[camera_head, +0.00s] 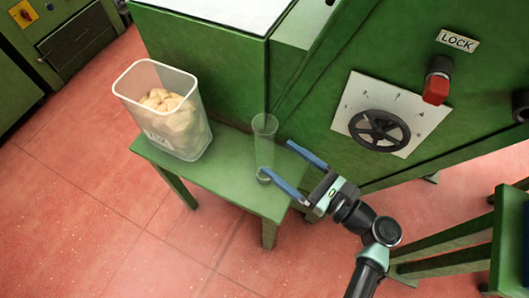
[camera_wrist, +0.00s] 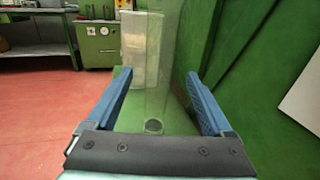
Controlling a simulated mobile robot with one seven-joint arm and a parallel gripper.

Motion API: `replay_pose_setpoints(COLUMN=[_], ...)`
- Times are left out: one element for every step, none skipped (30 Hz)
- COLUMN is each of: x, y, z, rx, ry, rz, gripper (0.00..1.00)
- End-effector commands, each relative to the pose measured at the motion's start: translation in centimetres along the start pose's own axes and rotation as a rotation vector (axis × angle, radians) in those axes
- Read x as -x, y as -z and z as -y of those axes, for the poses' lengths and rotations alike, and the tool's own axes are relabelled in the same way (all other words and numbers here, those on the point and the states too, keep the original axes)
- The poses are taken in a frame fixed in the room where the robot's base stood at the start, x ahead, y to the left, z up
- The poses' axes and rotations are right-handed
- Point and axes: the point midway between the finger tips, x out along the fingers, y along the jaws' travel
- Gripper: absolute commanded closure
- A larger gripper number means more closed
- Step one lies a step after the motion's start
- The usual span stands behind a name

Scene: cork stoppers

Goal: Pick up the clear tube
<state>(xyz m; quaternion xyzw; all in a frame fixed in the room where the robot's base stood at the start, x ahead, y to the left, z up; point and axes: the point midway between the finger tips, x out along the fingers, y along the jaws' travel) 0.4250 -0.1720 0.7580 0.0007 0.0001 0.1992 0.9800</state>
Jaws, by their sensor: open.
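The clear tube (camera_head: 264,146) stands upright near the right end of a small green table (camera_head: 225,184), close to the green machine. My gripper (camera_head: 289,169) is open, with its blue fingers pointing at the tube from the right. In the head view the near finger's tip is beside the tube's base, and the far finger lies behind and to the right. In the wrist view the tube (camera_wrist: 155,75) rises between the two spread fingers (camera_wrist: 158,84), a little ahead, its dark base visible. The tube's top runs out of the wrist view. Contact with the fingers is not visible.
A clear bin (camera_head: 190,140) of cork-coloured pieces stands left on the table; it shows behind the tube in the wrist view (camera_wrist: 130,50). The green machine (camera_head: 215,60) borders the table, with a black handwheel (camera_head: 379,130) and red knob (camera_head: 436,90). Red floor in front is clear.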

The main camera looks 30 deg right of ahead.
Motion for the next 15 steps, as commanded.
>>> replay_pose_setpoints(x=[-0.3,-0.5,-0.9,-1.2,-1.7,-2.3,-2.8,-3.3,-3.9,-4.3,-4.6,-5.0,-5.1,-5.3,-5.4], y=[0.0,0.1,0.1,0.2,0.3,0.5,0.5,0.6,0.5,0.5,0.5,0.5,0.5,0.5,0.5], z=[0.0,0.0,-0.1,-0.1,-0.2,-0.2,-0.2,-0.3,-0.2,-0.2,-0.2,-0.2,-0.2,-0.2,-0.2], rx=[0.001,0.001,0.001,0.001,0.002,0.002,0.002,0.003,0.003,0.003,0.002,0.002,0.001,0.001,0.001], ry=[-0.001,-0.001,-0.002,-0.002,-0.003,-0.003,-0.004,-0.003,-0.003,-0.003,-0.002,-0.002,-0.001,0.0,0.0], rz=[0.0,0.0,0.0,0.0,0.0,0.0,0.0,0.0,0.0,0.0,0.0,0.0,0.0,-0.001,-0.001], gripper=[0.14,0.14,0.14,0.14,0.14,0.14,0.14,0.14,0.14,0.14,0.14,0.14,0.14,0.14,0.14])
